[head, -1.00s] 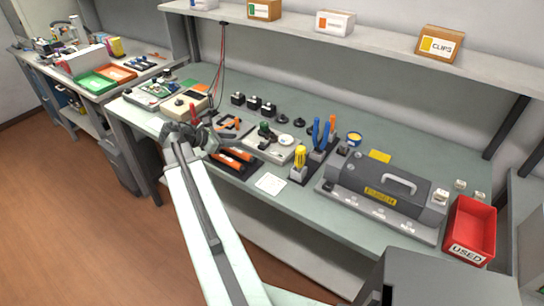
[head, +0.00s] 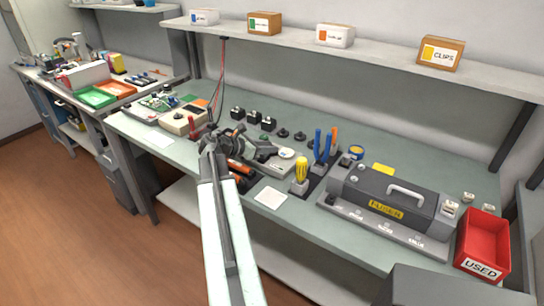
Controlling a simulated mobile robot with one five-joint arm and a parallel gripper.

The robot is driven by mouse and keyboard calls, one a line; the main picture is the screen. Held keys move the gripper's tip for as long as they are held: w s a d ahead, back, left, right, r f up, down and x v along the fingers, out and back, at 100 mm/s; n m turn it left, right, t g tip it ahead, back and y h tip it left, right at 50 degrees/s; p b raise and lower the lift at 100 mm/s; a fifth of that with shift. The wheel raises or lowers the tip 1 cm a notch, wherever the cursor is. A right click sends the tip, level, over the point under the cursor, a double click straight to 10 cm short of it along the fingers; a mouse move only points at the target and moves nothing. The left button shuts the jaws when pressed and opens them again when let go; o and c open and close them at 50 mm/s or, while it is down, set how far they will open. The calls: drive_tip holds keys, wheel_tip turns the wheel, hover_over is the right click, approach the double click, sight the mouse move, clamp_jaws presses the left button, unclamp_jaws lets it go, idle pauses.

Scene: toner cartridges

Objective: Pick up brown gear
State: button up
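My gripper (head: 238,146) is at the end of my pale arm, over the left-middle part of the workbench (head: 333,231). It is dark and small in the head view, and I cannot tell whether its fingers are open or shut. It overlaps the left side of a grey plate (head: 289,167) that carries small parts and a white disc (head: 286,153). I cannot make out a brown gear in this view. It may be hidden behind my gripper or arm, or be too small to tell.
Orange-black cartridges (head: 240,167) lie beside my arm. Several black blocks (head: 254,117) stand behind my gripper.

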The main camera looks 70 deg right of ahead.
clamp_jaws()
